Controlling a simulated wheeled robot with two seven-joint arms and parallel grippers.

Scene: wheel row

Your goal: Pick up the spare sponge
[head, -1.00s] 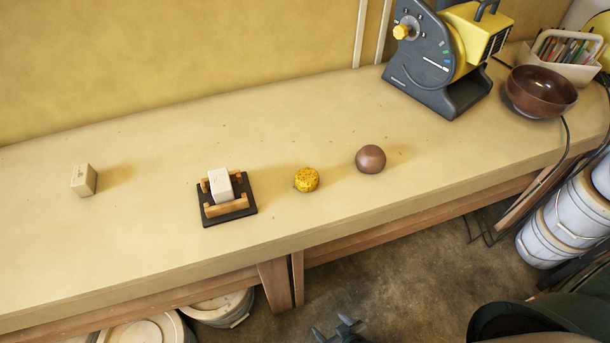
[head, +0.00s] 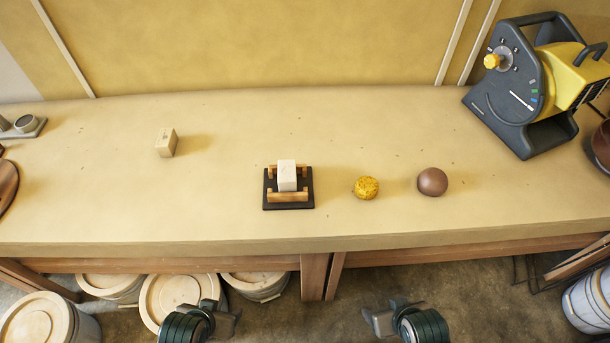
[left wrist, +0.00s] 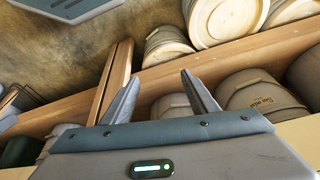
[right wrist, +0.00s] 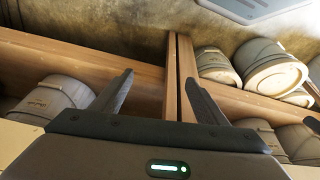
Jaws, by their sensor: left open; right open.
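A small round yellow sponge (head: 366,188) lies on the tan worktop (head: 100,215) in the head view, right of the middle. Left of it, a white block (head: 287,176) sits between wooden rails on a black stand (head: 290,206). My left gripper (head: 224,316) is open and empty at the bottom of the head view, in front of the worktop. My right gripper (head: 378,318) is open and empty there too, below the sponge in the picture and apart from it. Open fingers also show in the left wrist view (left wrist: 158,98) and right wrist view (right wrist: 160,98), with nothing between them.
A brown ball (head: 432,182) lies just right of the sponge. A beige block (head: 166,142) stands to the left. A black-and-yellow machine (head: 535,90) stands at the back right, with a brown bowl (head: 602,145) beside it. Lidded buckets (head: 180,295) stand under the worktop.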

